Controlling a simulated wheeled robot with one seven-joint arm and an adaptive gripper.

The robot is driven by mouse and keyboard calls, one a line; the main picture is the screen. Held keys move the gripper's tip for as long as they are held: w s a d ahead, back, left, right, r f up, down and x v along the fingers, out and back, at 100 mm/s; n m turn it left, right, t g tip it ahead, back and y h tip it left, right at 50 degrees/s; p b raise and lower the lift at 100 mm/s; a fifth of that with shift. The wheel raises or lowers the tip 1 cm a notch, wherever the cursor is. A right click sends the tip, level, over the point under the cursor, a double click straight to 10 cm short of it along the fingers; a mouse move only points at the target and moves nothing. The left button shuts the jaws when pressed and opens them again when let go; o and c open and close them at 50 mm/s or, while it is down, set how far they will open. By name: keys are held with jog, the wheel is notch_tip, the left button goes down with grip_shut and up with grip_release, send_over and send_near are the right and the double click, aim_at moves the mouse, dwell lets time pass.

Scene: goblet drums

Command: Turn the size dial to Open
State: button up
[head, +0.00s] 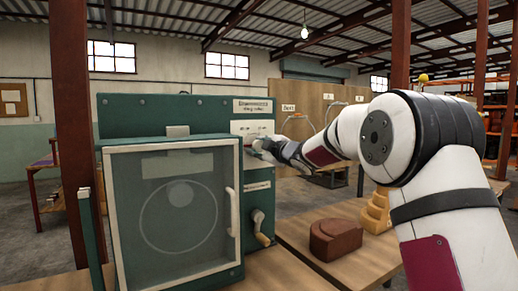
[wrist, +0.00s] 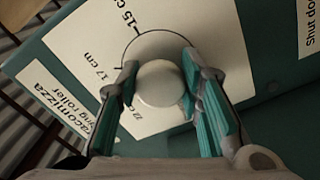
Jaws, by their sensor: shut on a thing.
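The size dial (wrist: 160,84) is a pale round knob on a white scale plate (wrist: 215,22) on the green machine. In the wrist view the plate shows size marks, among them 15 and 17 cm; I cannot read an Open mark. My gripper (wrist: 159,64) has one teal-padded finger on each side of the knob and is shut on it. In the head view my gripper (head: 262,150) is at the machine's upper right front, and it hides the dial there.
The machine (head: 185,109) has a clear front door (head: 180,215) with a white handle (head: 230,212), closed. A crank (head: 260,228) sits below the dial.

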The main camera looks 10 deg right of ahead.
jog(key=o, duration=1.2)
jog(key=shift+c, duration=0.2)
jog(key=shift+s, duration=0.1)
jog(key=v, duration=1.1)
jog(key=shift+s, duration=0.35)
jog(key=shift+d, duration=0.15)
